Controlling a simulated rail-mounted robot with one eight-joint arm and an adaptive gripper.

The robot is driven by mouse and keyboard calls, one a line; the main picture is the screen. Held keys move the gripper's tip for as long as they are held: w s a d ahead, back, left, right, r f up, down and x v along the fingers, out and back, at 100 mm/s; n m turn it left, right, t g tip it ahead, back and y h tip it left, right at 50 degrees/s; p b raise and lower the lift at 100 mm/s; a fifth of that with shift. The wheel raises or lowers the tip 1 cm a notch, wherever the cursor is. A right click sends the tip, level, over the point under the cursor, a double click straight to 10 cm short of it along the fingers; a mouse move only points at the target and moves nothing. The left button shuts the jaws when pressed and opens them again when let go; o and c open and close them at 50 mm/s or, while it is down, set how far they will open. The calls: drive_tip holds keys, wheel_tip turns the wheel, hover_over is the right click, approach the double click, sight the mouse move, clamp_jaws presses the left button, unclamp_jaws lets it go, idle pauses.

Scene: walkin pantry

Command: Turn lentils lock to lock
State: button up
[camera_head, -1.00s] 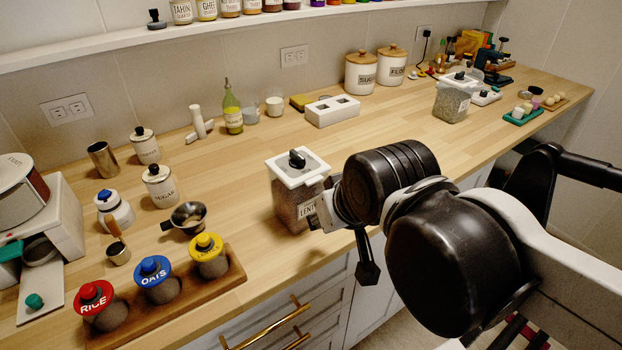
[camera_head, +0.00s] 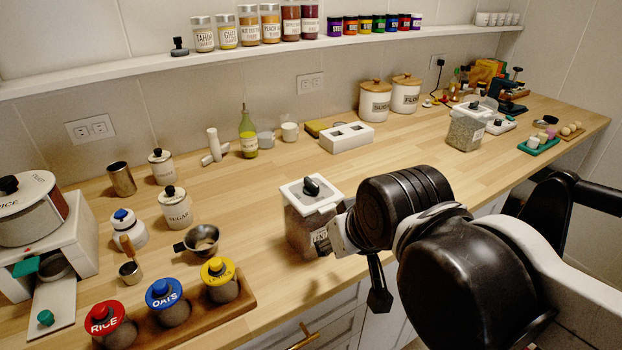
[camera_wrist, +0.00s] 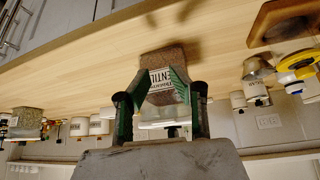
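The lentils container (camera_head: 305,232) is a clear square canister with brown contents, a white lid and a black lever-like knob (camera_head: 311,186). It stands upright near the counter's front edge. In the wrist view, which is upside down, the lentils container (camera_wrist: 166,62) shows its label facing me. My gripper (camera_wrist: 160,82) is open, with its two green-lined fingers spread in front of the container's label side. I cannot tell whether the fingertips touch it.
A wooden rack (camera_head: 240,302) with rice, oats and yellow-lidded jars stands at the front left. A small metal pan (camera_head: 200,240) is left of the container. A similar white-lidded canister (camera_head: 465,132) stands farther right. The counter behind the lentils is mostly clear.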

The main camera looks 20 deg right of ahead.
sight(311, 181)
drive_tip(key=shift+o, duration=0.5)
drive_tip(key=w+r+n+g+p, duration=0.1)
drive_tip(key=w+r+g+p, duration=0.2)
drive_tip(key=r+p, duration=0.4)
wheel_tip(311, 181, up, 4)
drive_tip(key=shift+w+r+p, duration=0.1)
drive_tip(key=shift+w+p, duration=0.25)
drive_tip(key=shift+w, duration=0.4)
drive_tip(key=w+r+n+g+p, duration=0.1)
drive_tip(key=w+r+g+p, duration=0.4)
drive_tip(key=r+p, duration=0.45)
drive_tip(key=shift+t, duration=0.5)
drive_tip(key=f, duration=0.9)
drive_tip(key=w+f+b, duration=0.1)
drive_tip(key=f, duration=0.3)
drive_tip(key=shift+w+a+f, duration=0.1)
drive_tip(key=shift+a+f, duration=0.15)
clamp_jaws()
